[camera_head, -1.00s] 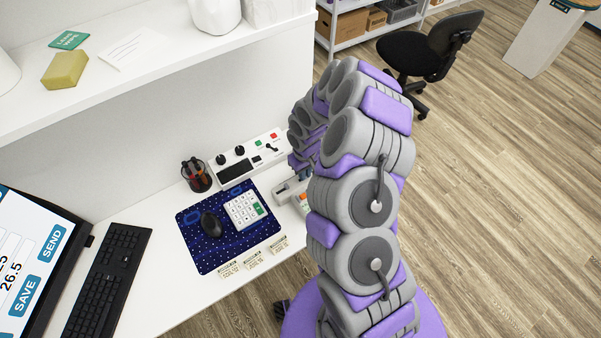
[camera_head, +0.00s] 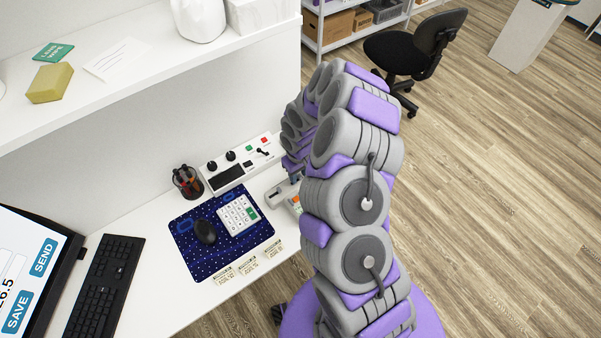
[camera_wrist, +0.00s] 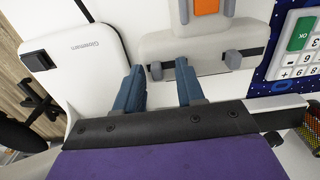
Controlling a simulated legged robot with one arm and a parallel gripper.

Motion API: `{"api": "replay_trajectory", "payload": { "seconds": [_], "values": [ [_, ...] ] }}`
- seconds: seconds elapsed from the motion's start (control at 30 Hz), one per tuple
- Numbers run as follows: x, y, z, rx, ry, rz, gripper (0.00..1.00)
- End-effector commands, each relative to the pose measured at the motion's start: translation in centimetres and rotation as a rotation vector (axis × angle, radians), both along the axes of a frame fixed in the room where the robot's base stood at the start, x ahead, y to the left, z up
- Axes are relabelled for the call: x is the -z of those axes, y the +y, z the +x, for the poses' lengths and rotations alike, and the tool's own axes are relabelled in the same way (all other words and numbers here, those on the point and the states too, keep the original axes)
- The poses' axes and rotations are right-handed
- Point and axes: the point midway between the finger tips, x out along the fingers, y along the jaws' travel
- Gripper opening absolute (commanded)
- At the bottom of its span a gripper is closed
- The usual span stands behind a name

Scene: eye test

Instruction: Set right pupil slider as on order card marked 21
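In the wrist view a pale grey bar (camera_wrist: 205,45) carries two small dark slider knobs, a left one (camera_wrist: 156,71) and a right one (camera_wrist: 233,60). My gripper (camera_wrist: 159,66) is open, its two blue fingers on either side of the left knob with gaps showing. I cannot tell which knob the task calls the right pupil slider. In the head view the device (camera_head: 279,194) is partly hidden behind my arm. Three small cards, left (camera_head: 224,275), middle (camera_head: 249,265) and right (camera_head: 274,249), lie along the desk's front edge. Their print is too small to read.
A white unit (camera_wrist: 85,60) with lettering stands beside the bar. A keypad (camera_head: 238,214) and mouse (camera_head: 205,232) lie on a blue mat (camera_head: 196,261). A pen cup (camera_head: 187,182) and control panel (camera_head: 236,165) stand behind. A shelf (camera_head: 150,90) overhangs the back.

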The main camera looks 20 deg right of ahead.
Motion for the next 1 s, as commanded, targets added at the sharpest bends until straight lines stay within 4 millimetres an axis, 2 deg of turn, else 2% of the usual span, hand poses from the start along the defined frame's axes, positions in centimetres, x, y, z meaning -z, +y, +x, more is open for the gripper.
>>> {"api": "replay_trajectory", "payload": {
  "seconds": [0.2, 0.3, 1.0],
  "values": [
    [0.3, 2.6, -0.8, -0.004, -0.001, 0.003, 0.38],
    [-2.2, 2.4, -0.6, 0.001, -0.007, 0.000, 0.38],
    [-14.8, 2.4, -0.7, 0.000, -0.004, 0.001, 0.38]
  ]
}}
